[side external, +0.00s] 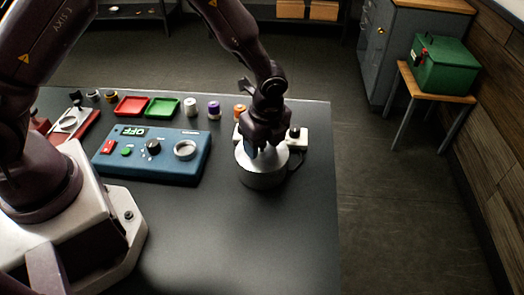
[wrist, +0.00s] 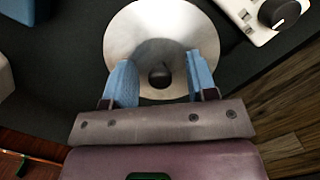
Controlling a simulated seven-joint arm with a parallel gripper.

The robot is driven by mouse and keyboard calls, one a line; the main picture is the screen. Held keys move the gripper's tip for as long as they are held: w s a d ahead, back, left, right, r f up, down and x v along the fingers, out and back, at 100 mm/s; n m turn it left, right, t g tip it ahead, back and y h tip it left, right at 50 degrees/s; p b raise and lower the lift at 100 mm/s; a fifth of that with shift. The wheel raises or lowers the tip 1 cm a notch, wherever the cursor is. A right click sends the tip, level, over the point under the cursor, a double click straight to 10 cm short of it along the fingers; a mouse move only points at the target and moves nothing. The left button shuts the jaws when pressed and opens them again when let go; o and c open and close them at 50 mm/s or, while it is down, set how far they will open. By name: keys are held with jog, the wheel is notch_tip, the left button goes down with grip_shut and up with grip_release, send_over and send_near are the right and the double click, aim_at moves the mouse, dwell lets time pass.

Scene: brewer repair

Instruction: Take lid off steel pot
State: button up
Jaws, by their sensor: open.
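The steel pot (side external: 262,178) stands on the dark table, to the right of the blue control box. Its lid (wrist: 163,25) fills the top middle of the wrist view as a pale metal disc with a dark round knob (wrist: 160,76). My gripper (wrist: 158,80) is open, with its blue fingers on either side of the knob and apart from it. In the side external view my gripper (side external: 264,150) is right over the pot and hides the knob and much of the lid.
A white unit with a black dial (side external: 294,133) stands just behind the pot. The blue box (side external: 150,155) is to the left. Red (side external: 131,106) and green (side external: 162,107) trays and small cylinders line the back. The front of the table is clear.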

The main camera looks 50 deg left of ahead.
grip_shut()
jog(key=shift+r, duration=0.1)
